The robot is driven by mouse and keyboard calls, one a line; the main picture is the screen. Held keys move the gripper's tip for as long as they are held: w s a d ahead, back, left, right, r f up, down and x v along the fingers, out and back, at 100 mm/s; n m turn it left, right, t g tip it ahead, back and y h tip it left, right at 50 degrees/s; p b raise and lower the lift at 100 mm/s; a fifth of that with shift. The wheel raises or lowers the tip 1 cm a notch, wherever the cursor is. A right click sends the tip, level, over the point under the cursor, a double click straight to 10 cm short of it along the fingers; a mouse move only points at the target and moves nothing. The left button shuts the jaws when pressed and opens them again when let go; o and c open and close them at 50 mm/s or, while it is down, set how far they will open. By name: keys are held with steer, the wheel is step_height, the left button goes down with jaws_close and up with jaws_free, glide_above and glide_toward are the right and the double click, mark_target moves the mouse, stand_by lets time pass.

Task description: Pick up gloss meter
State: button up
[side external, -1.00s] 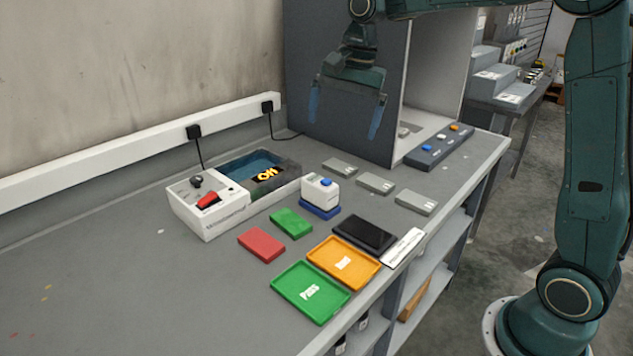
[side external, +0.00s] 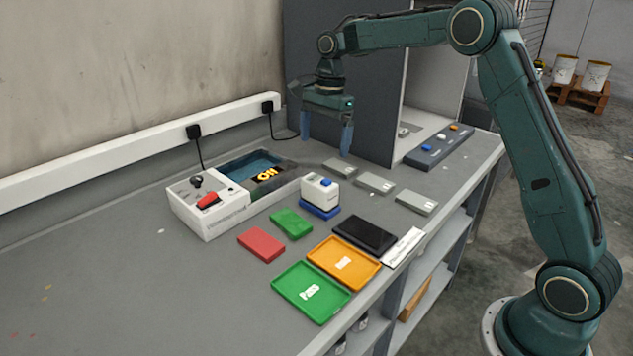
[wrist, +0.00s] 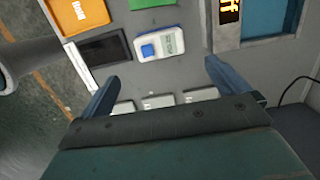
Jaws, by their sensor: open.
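The gloss meter looks to be the small white device with a blue button (side external: 320,190), sitting on a blue base (side external: 320,209) near the middle of the bench. It also shows in the wrist view (wrist: 160,44), ahead of the fingers and roughly between them. My gripper (side external: 327,148) is open and empty, pointing down above the bench, behind the white device and apart from it. Its two blue fingers are spread wide in the wrist view (wrist: 160,80). Nothing hides the device.
Several grey blocks (side external: 375,183) lie behind and right of the device. A white unit with a red switch (side external: 208,203) stands left. Red (side external: 261,244) and green (side external: 291,223) blocks, a black pad (side external: 365,233), and orange (side external: 343,262) and green (side external: 311,291) trays lie in front.

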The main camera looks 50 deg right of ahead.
mark_target(319, 187)
steer(key=f, duration=0.5)
steer(key=a+f, duration=0.1)
steer(key=f, duration=0.2)
steer(key=shift+a+f, duration=0.15)
steer(key=shift+f, duration=1.15)
steer(key=shift+a+f, duration=0.15)
steer(key=shift+f, duration=1.15)
steer(key=shift+r, duration=0.1)
steer(key=c, duration=1.3)
steer(key=shift+r, duration=5)
